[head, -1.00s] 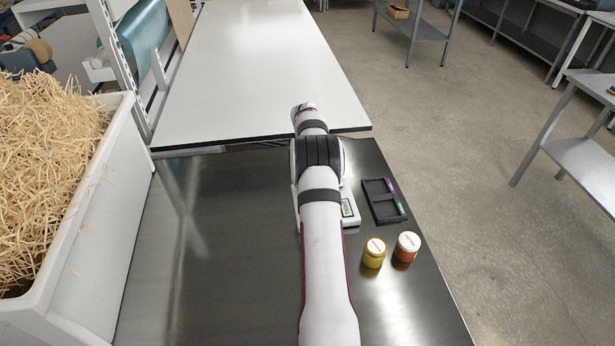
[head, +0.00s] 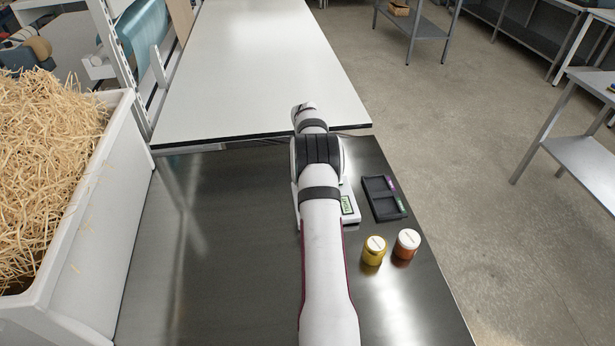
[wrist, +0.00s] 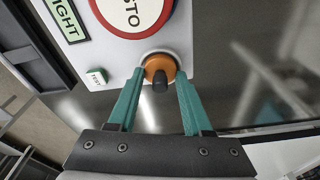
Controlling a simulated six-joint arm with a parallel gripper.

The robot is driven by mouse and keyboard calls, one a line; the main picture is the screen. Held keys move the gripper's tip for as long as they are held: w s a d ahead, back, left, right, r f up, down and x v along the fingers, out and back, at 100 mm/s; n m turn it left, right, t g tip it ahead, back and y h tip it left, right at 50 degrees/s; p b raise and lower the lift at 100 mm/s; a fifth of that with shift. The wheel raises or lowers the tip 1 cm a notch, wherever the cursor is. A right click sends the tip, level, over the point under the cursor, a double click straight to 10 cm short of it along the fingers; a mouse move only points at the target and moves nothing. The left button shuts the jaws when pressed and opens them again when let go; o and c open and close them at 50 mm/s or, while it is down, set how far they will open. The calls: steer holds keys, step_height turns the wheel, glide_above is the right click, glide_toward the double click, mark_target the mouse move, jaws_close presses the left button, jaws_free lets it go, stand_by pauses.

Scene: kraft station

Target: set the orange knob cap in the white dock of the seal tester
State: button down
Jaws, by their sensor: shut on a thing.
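The orange knob cap (wrist: 158,66), with a dark stub on it, is between the teal fingertips of my gripper (wrist: 160,75) in the wrist view. My gripper is shut on it. The cap is over the edge area of the white seal tester (wrist: 115,62). A pale rim shows just behind the cap, but the white dock is mostly covered, and I cannot tell whether the cap is seated in it. In the head view the tester (head: 351,218) shows only partly beside my arm, which hides my gripper and the cap.
A black tray (head: 381,209), a yellow jar (head: 374,251) and an orange jar (head: 406,245) stand to the right. A bin of straw (head: 100,225) stands left.

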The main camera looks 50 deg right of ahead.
steer(key=shift+f, duration=0.1)
stand_by(0.3)
steer(key=shift+c, duration=1.2)
jaws_free()
steer(key=shift+r, duration=4)
